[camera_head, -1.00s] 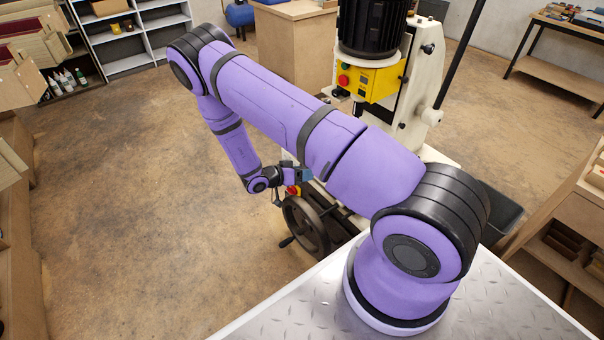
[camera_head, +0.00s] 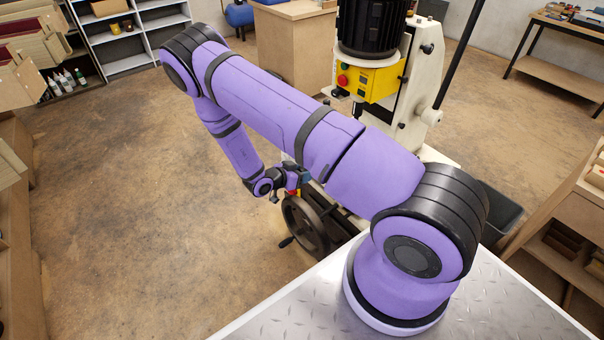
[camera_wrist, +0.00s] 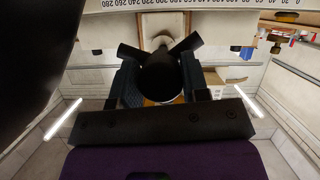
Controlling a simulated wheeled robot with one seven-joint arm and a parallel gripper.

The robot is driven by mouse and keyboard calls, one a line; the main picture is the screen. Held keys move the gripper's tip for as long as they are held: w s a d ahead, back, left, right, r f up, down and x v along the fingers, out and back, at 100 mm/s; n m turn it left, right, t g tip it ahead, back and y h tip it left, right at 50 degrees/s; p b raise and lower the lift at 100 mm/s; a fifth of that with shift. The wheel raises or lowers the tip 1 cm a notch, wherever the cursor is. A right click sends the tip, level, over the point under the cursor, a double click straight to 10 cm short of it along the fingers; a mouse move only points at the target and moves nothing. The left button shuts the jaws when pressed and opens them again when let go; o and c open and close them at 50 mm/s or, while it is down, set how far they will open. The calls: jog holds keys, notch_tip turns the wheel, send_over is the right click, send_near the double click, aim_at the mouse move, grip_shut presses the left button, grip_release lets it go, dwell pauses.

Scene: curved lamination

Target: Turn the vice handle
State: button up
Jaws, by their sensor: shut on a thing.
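The vice handle (camera_wrist: 160,78) is dark, with a round hub and arms reaching out to the upper left and upper right in the wrist view. My gripper (camera_wrist: 160,70) is shut on it, with one blue finger on each side of the hub. The hub hides what lies straight behind it. In the head view my gripper (camera_head: 302,178) is small, beside the white machine and above its dark handwheel. The handle cannot be made out there.
The handwheel (camera_head: 305,225) sits just below my gripper. A yellow switch box (camera_head: 372,82) and black motor (camera_head: 370,28) are on the machine above. A wooden cabinet (camera_head: 293,50) stands behind. The floor (camera_head: 140,200) to the left is clear.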

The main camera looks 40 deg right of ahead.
jog(key=shift+a+m+t, duration=0.15)
jog(key=shift+m+t, duration=0.25)
jog(key=shift+m, duration=0.2)
jog(key=shift+f, duration=0.1)
jog(key=o, duration=0.9)
jog(key=v, duration=1)
jog(key=shift+a, duration=0.35)
jog(key=shift+w+r, duration=0.1)
jog(key=shift+r, duration=0.15)
